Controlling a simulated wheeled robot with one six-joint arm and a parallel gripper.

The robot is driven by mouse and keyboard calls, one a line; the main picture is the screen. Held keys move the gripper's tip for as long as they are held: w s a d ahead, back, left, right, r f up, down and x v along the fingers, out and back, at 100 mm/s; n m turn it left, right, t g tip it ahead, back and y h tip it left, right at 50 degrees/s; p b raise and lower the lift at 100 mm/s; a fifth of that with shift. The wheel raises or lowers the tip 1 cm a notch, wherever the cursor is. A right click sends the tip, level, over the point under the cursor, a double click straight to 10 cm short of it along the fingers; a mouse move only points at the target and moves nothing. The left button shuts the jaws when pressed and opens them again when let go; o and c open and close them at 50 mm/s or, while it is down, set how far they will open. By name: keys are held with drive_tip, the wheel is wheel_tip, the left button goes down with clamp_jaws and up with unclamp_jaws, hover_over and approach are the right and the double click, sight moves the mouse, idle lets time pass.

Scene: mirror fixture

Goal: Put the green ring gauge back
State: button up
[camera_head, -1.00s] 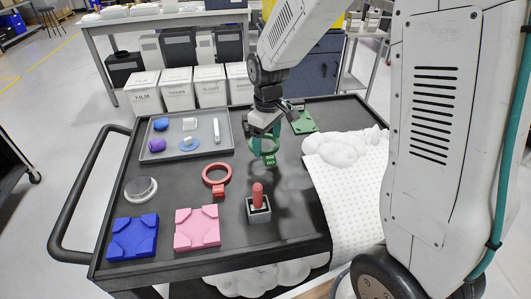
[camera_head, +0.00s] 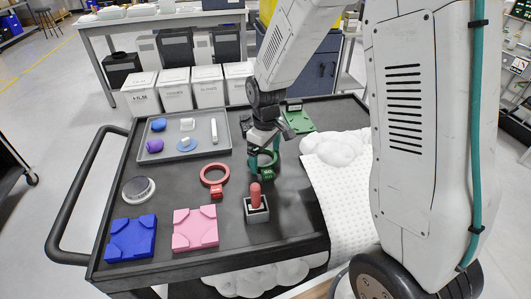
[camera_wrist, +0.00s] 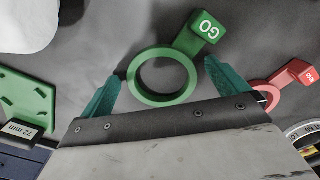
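The green ring gauge (camera_head: 262,160) with its block tag (camera_head: 267,174) is at the dark cart top, below my gripper (camera_head: 264,150). In the wrist view the ring (camera_wrist: 134,83) faces the camera, its "GO" tag (camera_wrist: 205,28) pointing up and right. My gripper (camera_wrist: 162,82) is open, with one teal finger on each side of the ring and small gaps visible between. I cannot tell whether the ring rests flat on the cart. A green plate (camera_head: 300,121) lies behind and to the right; it also shows at the wrist view's left (camera_wrist: 28,103).
A red ring gauge (camera_head: 204,172) lies left of the green one. A grey block with a red plug (camera_head: 256,210) stands in front. A grey tray (camera_head: 205,152), blue pad (camera_head: 132,238), pink pad (camera_head: 195,228) and white dimpled sheet (camera_head: 345,205) surround the middle.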

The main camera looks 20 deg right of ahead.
wheel_tip(320, 180, up, 12)
drive_tip(key=s+d+r+m, duration=0.1)
drive_tip(key=s+r+m, duration=0.2)
drive_tip(key=s, duration=1)
drive_tip(key=s+d+r+m+t, duration=0.1)
drive_tip(key=s+r+m, duration=0.2)
drive_tip(key=s, duration=1.1)
drive_tip(key=shift+r+m, duration=0.4)
drive_tip(key=shift+r, duration=1.4)
drive_tip(key=shift+s, duration=0.1)
